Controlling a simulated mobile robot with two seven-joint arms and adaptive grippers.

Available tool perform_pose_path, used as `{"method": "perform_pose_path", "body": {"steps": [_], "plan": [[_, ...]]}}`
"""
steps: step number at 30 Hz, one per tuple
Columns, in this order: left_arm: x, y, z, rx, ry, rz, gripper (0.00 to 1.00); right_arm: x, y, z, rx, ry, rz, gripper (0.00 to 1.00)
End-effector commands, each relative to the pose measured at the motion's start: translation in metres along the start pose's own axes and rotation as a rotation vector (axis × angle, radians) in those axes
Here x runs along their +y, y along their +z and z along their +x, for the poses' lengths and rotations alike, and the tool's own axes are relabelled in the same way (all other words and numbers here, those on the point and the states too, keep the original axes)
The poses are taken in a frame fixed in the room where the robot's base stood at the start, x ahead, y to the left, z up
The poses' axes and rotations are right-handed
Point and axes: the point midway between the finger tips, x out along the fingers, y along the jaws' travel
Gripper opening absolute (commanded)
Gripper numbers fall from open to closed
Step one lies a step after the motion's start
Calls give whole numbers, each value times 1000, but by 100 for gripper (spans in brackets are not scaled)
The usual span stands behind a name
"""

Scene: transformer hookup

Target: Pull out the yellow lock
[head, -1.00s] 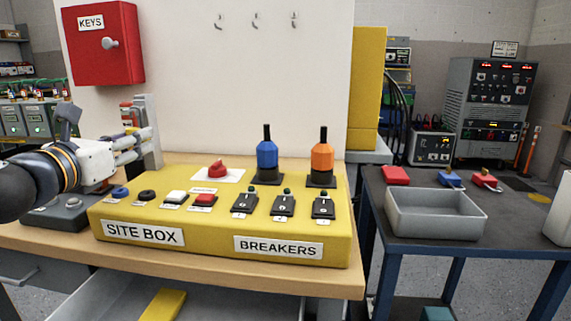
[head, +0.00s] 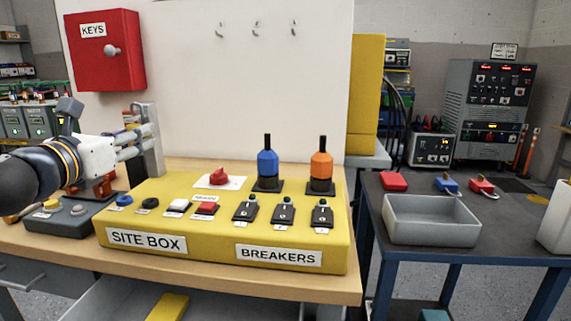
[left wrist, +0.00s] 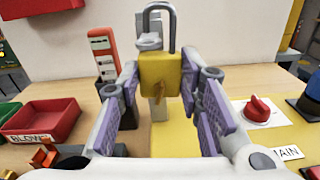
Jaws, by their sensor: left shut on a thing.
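The yellow lock (left wrist: 160,75) is a padlock with a grey shackle pointing up. In the left wrist view it sits between the two purple-padded fingers of my left gripper (left wrist: 161,98), which is shut on it. A small yellow-brown piece shows on its front. A grey post (head: 151,140) stands directly behind the lock; I cannot tell whether the shackle still passes through the fitting at its top. In the head view my left gripper (head: 138,144) is beside this post, and its fingers largely hide the lock. My right gripper is not in view.
The yellow site box (head: 200,243) with switches and a red knob (head: 219,176) lies right of the gripper. A grey button box (head: 68,216) is below it. A red bin (left wrist: 45,117) stands left in the wrist view. A grey tray (head: 432,220) is on the right table.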

Motion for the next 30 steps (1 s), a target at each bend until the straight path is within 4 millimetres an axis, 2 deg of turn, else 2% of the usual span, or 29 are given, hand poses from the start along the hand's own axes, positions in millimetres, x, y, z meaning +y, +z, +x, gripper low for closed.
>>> {"method": "perform_pose_path", "body": {"steps": [2,11,30], "plan": [[0,5,0,-2,0,0,0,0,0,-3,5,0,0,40],[0,4,0,-1,0,1,0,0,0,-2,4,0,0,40],[-33,4,0,-1,-1,2,0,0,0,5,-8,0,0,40]]}}
